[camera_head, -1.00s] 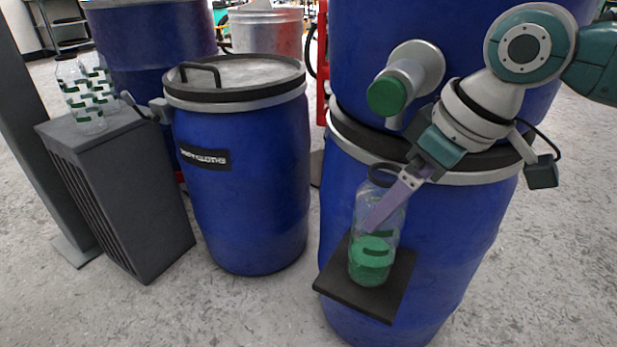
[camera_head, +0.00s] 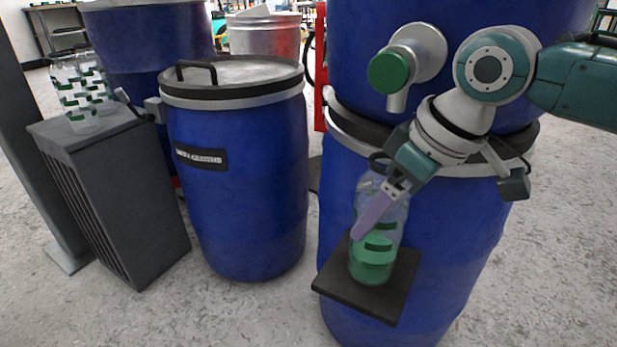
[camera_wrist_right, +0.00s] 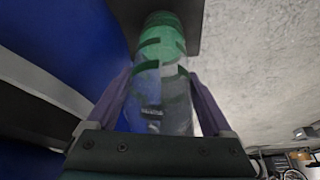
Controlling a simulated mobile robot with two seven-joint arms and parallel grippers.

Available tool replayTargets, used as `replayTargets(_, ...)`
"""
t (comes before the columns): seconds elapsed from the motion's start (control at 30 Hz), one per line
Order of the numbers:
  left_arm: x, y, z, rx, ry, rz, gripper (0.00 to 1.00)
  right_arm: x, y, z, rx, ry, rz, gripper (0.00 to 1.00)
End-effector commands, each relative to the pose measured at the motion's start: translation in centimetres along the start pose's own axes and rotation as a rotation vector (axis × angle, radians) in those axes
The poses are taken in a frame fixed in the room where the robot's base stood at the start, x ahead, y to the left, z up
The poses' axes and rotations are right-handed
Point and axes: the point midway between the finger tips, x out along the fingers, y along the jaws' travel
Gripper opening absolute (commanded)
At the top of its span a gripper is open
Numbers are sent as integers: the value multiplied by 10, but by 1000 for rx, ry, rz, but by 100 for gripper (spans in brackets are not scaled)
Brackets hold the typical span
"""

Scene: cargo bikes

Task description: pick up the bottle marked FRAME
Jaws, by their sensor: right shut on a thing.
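A clear bottle with green liquid in its lower part and dark green marks (camera_head: 373,262) stands upright on a small black shelf (camera_head: 338,287) in front of the right blue drum. My right gripper (camera_head: 372,218) comes down on it from the upper right. In the right wrist view, the bottle (camera_wrist_right: 164,65) lies between the two purple fingers of my right gripper (camera_wrist_right: 160,95), which are shut on it. I cannot read FRAME on it. Several similar clear bottles (camera_head: 82,92) stand on the grey box at the left. My left gripper is not in view.
A green-capped tap (camera_head: 388,74) juts from the upper right drum, just above my right wrist. A lidded blue drum (camera_head: 240,190) stands in the middle, beside a grey slatted box (camera_head: 135,190). The speckled floor in front is clear.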

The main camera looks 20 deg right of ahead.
Motion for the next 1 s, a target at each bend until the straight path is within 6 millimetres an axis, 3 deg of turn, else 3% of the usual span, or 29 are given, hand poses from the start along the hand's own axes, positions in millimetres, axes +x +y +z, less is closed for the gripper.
replayTargets(0.03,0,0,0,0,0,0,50,0,0,0,0,-1,0,46)
replayTargets(0.4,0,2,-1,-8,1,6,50,0,0,0,0,0,0,7)
replayTargets(0.57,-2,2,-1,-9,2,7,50,-2,0,-1,0,0,0,7)
replayTargets(0.77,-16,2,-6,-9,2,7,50,-19,0,-8,1,2,0,7)
replayTargets(1.0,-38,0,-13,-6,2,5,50,-38,1,42,1,-8,0,7)
